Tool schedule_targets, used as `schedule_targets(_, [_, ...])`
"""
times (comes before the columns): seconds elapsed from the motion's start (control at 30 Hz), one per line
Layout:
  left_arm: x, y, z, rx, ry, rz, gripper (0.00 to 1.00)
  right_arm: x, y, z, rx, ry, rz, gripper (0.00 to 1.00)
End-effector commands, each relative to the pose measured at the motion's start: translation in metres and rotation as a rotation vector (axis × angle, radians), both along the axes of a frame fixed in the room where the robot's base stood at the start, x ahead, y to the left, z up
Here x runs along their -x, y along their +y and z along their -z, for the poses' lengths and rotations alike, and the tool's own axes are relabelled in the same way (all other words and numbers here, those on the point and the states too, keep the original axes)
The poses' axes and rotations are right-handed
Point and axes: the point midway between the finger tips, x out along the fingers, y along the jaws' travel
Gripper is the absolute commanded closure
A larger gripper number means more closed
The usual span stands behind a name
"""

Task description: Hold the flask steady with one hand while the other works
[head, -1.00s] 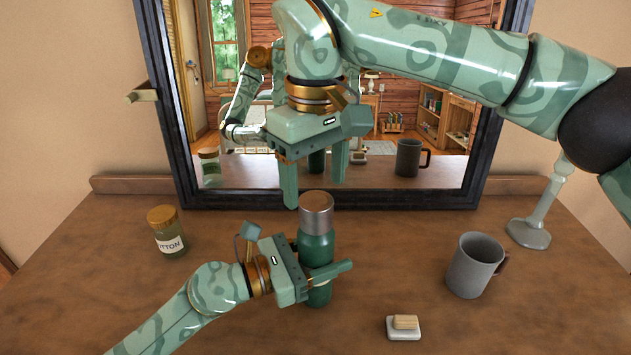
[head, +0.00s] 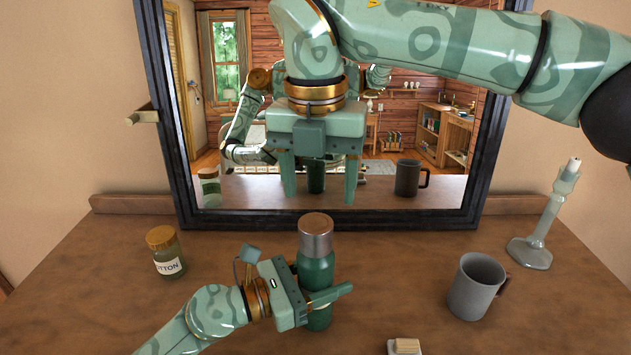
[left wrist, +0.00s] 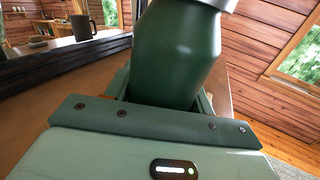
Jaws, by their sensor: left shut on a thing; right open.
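The flask (head: 317,262) is dark green with a steel-coloured cap (head: 316,226) and stands upright on the wooden dresser top. My left gripper (head: 330,296) is shut around its body from the left. In the left wrist view the flask's green body (left wrist: 175,55) fills the space between the fingers, with only the cap's edge showing at the top. The flask's far side is hidden.
A labelled cotton jar (head: 167,253) stands at left. A grey mug (head: 476,287) stands at right, with a soap dish (head: 404,347) at the front edge of the view. A pale candlestick (head: 545,225) is at back right. The black-framed mirror (head: 330,222) closes off the back.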

Motion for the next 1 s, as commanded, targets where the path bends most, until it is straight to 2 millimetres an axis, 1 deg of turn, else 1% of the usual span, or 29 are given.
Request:
schedule_targets(0.03, [-0.0003, 0.0001, 0.0001, 0.000, 0.000, -0.001, 1.00, 0.0001, 0.0002, -0.0003, 0.004, 0.006, -0.145, 0.37])
schedule_targets(0.1, [-0.0003, 0.0001, 0.0000, 0.000, -0.001, -0.001, 1.00, 0.0003, 0.0004, -0.0002, 0.008, 0.017, -0.372, 0.37])
schedule_targets(0.17, [-0.0003, 0.0001, 0.0000, 0.000, -0.001, -0.001, 1.00, 0.0003, 0.0004, 0.0001, 0.013, 0.026, -0.565, 0.37])
schedule_targets(0.3, [-0.0003, 0.0003, 0.0000, 0.000, -0.001, -0.001, 1.00, 0.0010, 0.0009, 0.0012, 0.017, 0.045, -1.020, 0.37])
schedule_targets(0.37, [-0.0003, 0.0003, 0.0000, 0.000, -0.001, -0.001, 1.00, 0.0011, 0.0013, 0.0018, 0.018, 0.051, -1.214, 0.37])
schedule_targets(0.4, [-0.0003, 0.0003, 0.0000, 0.000, -0.001, -0.001, 1.00, 0.0012, 0.0016, 0.0022, 0.017, 0.055, -1.344, 0.37])
schedule_targets(0.6, [-0.0003, 0.0003, -0.0001, 0.000, -0.001, -0.001, 1.00, 0.0021, 0.0033, 0.0032, 0.015, 0.063, -1.968, 0.37])
schedule_targets(0.7, [-0.0003, 0.0003, -0.0001, 0.000, -0.001, -0.001, 1.00, 0.0024, 0.0041, 0.0031, 0.017, 0.061, -2.220, 0.37])
schedule_targets(0.8, [-0.0003, 0.0003, -0.0001, 0.000, -0.001, -0.001, 1.00, 0.0023, 0.0045, 0.0031, 0.022, 0.057, -2.409, 0.37])
schedule_targets(0.9, [-0.0003, 0.0003, -0.0001, 0.000, -0.001, -0.001, 1.00, 0.0021, 0.0047, 0.0031, 0.027, 0.057, -2.530, 0.37])
schedule_targets(1.0, [-0.0004, 0.0003, -0.0001, 0.000, -0.001, -0.001, 1.00, 0.0021, 0.0047, 0.0031, 0.030, 0.057, -2.589, 0.37])
